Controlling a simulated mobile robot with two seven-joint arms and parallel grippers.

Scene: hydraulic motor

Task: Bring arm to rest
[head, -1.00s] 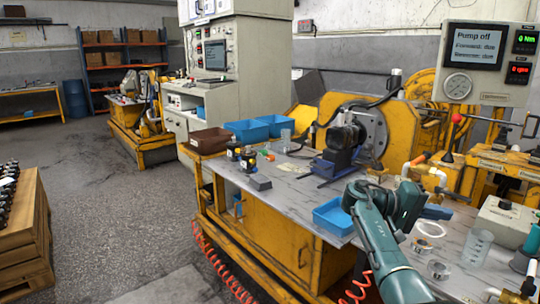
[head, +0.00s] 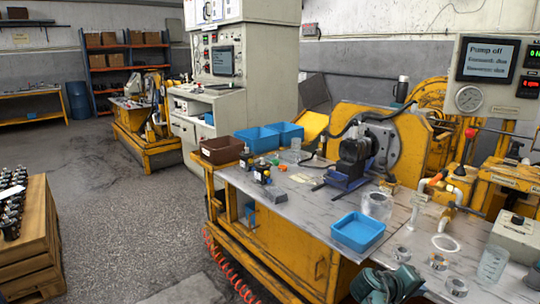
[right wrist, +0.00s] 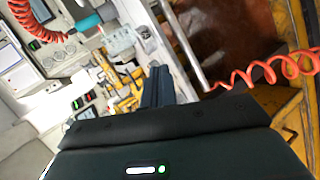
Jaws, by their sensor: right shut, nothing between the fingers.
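My right arm (head: 388,284) shows only as a teal link at the bottom edge of the head view, low in front of the workbench (head: 310,222). In the right wrist view my right gripper (right wrist: 158,74) has its dark fingers together with nothing between them. The wrist picture is tilted, and the fingers appear clear of any object. My left gripper is in neither view. The motor on its blue stand (head: 352,165) sits on the bench, apart from my arm.
A blue tray (head: 358,232), metal rings and clear beakers (head: 492,264) lie on the bench's right part. Two blue bins (head: 270,138) and a brown bin (head: 221,150) stand behind. Red coiled hose (right wrist: 262,72) hangs close by. A wooden crate (head: 36,240) stands left; floor between is clear.

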